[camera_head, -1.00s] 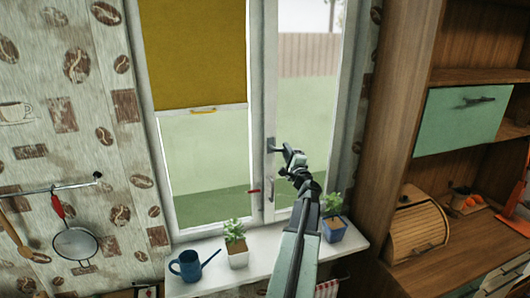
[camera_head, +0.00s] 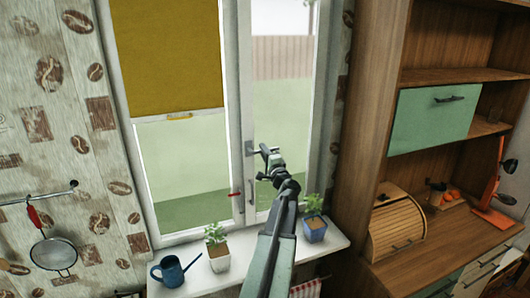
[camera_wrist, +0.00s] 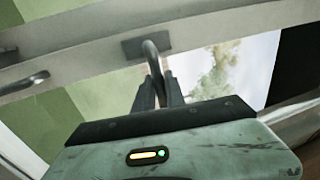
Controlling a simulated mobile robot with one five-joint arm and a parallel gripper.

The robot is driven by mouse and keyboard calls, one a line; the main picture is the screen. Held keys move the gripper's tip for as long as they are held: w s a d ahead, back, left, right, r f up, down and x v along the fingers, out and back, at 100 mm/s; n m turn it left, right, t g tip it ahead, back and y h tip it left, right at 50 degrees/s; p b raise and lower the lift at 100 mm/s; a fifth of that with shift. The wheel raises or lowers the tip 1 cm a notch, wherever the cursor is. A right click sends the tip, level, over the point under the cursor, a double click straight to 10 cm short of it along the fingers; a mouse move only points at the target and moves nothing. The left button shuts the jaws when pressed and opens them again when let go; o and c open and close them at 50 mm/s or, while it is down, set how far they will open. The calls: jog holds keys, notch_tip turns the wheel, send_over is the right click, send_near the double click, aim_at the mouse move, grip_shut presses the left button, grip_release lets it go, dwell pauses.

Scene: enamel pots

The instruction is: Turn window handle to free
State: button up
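The window handle (camera_head: 251,148) is on the middle post of the window, with its lever pointing to the right, toward my gripper. In the wrist view the grey handle (camera_wrist: 152,52) curves out from its plate on the white frame and runs down between my fingers. My gripper (camera_head: 268,154) is at the lever, and its two fingers (camera_wrist: 158,92) in the wrist view lie close on both sides of it, shut on it. The lever's end is hidden between the fingers. A second handle (camera_head: 251,194) sits lower on the same post.
A wooden cabinet (camera_head: 362,160) stands close on the right. A sieve (camera_head: 54,253) hangs on the left wall.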

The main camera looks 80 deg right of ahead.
jog(key=o, duration=0.4)
jog(key=shift+w, duration=0.1)
jog(key=shift+c, duration=0.2)
jog(key=shift+s, duration=0.2)
jog(key=b+v, duration=0.1)
jog(key=v, duration=0.6)
jog(key=shift+s+a, duration=0.2)
jog(key=shift+a, duration=0.1)
